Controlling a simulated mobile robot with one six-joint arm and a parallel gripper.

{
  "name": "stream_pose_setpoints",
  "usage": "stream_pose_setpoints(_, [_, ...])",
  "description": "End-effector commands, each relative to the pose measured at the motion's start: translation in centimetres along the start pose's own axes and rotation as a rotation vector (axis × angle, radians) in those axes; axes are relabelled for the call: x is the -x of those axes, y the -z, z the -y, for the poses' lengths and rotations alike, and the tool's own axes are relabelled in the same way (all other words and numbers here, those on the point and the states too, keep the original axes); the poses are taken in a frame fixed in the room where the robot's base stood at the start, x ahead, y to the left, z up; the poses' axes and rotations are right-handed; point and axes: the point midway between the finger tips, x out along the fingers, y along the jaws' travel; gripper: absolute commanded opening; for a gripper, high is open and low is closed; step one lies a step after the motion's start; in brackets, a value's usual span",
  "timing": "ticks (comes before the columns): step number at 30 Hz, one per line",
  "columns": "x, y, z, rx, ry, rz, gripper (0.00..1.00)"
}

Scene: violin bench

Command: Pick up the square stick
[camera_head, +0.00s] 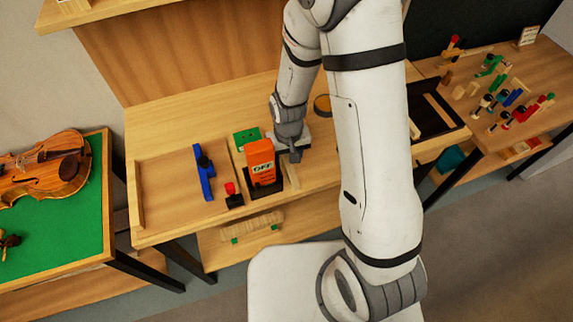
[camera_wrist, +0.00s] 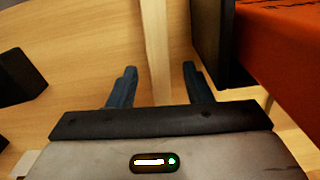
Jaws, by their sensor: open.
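The square stick is a pale, straight wooden bar. In the wrist view the stick (camera_wrist: 155,45) runs from the top edge down into the gap between my two fingers. My gripper (camera_wrist: 160,70) is open, with one blue-grey finger on each side of the stick and visible space on both sides. In the head view my gripper (camera_head: 295,156) is low over the bench, just right of the orange box. A pale bar, seemingly the stick (camera_head: 291,184), shows below it there. Whether the fingers reach down to the stick's level is hard to tell.
An orange box (camera_head: 260,157) in a dark holder stands close beside the stick; it fills the wrist view's right side (camera_wrist: 285,50). A blue tool (camera_head: 205,174), a red-topped item (camera_head: 231,190) and a green block (camera_head: 246,137) lie left. A dark block (camera_wrist: 20,75) is at the wrist view's left.

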Motion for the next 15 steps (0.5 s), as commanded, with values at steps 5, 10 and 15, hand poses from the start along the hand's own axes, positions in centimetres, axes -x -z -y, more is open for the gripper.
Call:
stream_pose_setpoints(5, [-0.71,0.01,0.00,0.000,0.000,-0.001,0.45])
stream_pose_setpoints(10, [-0.71,0.02,-0.01,0.000,0.000,-0.001,0.45])
stream_pose_setpoints(15, [-0.70,0.02,-0.03,-0.001,0.000,-0.001,0.32])
